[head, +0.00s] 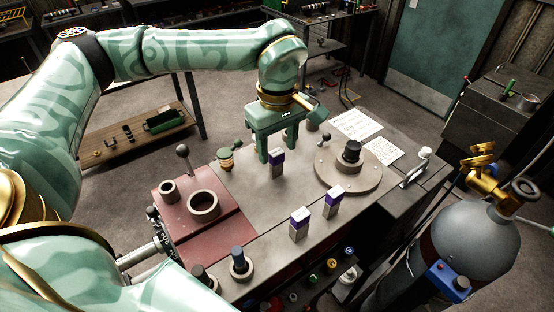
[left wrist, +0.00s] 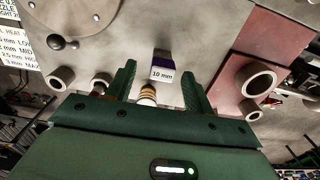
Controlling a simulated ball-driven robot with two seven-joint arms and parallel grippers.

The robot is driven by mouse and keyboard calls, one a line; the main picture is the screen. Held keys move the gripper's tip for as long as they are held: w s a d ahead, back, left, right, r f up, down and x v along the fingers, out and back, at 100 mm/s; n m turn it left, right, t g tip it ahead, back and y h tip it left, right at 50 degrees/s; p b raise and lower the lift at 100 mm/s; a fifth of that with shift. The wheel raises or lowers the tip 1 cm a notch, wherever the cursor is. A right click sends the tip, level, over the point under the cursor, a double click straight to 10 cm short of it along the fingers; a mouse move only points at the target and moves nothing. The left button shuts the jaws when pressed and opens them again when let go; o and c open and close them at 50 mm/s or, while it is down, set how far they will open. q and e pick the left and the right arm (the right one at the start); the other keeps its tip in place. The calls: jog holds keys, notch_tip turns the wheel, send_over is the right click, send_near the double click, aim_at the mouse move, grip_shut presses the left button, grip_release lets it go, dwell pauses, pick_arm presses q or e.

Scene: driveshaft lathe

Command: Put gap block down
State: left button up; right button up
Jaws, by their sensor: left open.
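A gap block (head: 276,168), grey with a purple upper band and a white label, stands upright on the grey bench top. In the left wrist view the block (left wrist: 162,68) reads "10 mm" and shows between the fingertips. My left gripper (head: 277,153) is open, pointing down at this block, with one finger to each side. I cannot tell whether a finger touches it. Two similar purple-and-grey blocks (head: 299,225) and (head: 333,201) stand nearer the front of the bench. My right gripper is not in view.
A round plate with a dark hub (head: 352,153) lies to the right of the gripper. A red plate (head: 230,224) with rings is at left. A brass-and-green part (head: 226,158) stands close to the gripper's left. Paper sheets (head: 356,123) lie behind. A gas cylinder (head: 470,240) stands at right.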

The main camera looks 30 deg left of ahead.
aim_at(277, 151)
pick_arm(q)
jog(key=f, duration=0.4)
jog(key=shift+s+f+p, duration=0.1)
jog(key=shift+s+p, duration=0.1)
jog(key=shift+p, duration=0.2)
grip_shut()
jog(key=shift+w+r+b, duration=0.1)
jog(key=shift+r+b, duration=0.2)
jog(key=shift+r, duration=0.35)
jog(key=s+d+r+b, duration=0.4)
jog(key=s+d+r, duration=0.4)
jog(key=d+r, duration=0.3)
jog(key=shift+s+d+r, duration=0.2)
jog(key=shift+s+r, duration=0.05)
jog(key=shift+r, duration=0.15)
